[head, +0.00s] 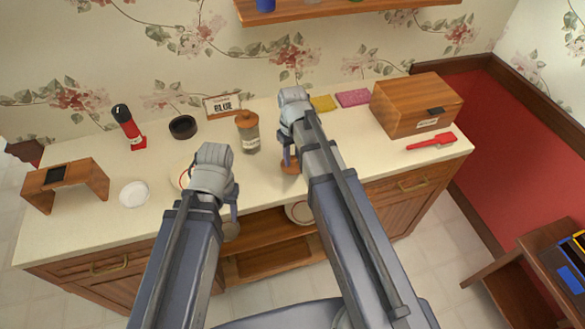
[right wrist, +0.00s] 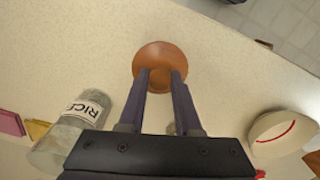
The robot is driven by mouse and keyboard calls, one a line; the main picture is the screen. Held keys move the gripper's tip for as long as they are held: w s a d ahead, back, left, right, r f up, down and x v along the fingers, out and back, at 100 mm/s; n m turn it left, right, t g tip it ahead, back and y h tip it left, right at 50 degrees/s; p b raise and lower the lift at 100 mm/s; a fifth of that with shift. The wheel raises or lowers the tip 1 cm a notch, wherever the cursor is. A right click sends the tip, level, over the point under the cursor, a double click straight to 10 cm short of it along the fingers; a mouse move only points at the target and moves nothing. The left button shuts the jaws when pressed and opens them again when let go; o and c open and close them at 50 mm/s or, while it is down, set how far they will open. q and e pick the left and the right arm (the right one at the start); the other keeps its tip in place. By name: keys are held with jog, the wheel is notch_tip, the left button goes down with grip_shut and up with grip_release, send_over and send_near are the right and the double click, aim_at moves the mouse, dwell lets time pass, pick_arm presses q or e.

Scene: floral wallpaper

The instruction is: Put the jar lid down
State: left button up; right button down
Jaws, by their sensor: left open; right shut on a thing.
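The round brown jar lid (right wrist: 160,55) is gripped between the fingertips of my right gripper (right wrist: 160,82), over the cream counter. It is on or just above the surface; I cannot tell which. In the head view only part of the lid (head: 290,167) shows below my right gripper (head: 288,152). My left gripper (head: 233,205) is open and empty near the counter's front edge.
A bowl with a red line (right wrist: 285,135) stands on the other side of the lid. Counter around the lid is clear towards the front edge.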

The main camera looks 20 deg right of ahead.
aim_at(293, 165)
jog(key=shift+f+b, duration=1.8)
jog(key=shift+f, duration=0.05)
jog(key=shift+f, duration=0.25)
jog(key=c, duration=0.6)
grip_release()
jog(key=shift+r, duration=0.1)
notch_tip(293, 165, up, 12)
jog(key=p, duration=1.2)
jog(key=shift+r, duration=0.25)
jog(key=s+a+h, duration=0.1)
jog(key=s+a, duration=0.9)
jog(key=s, duration=0.4)
jog(key=shift+s+a, duration=0.15)
jog(key=shift+a, duration=0.1)
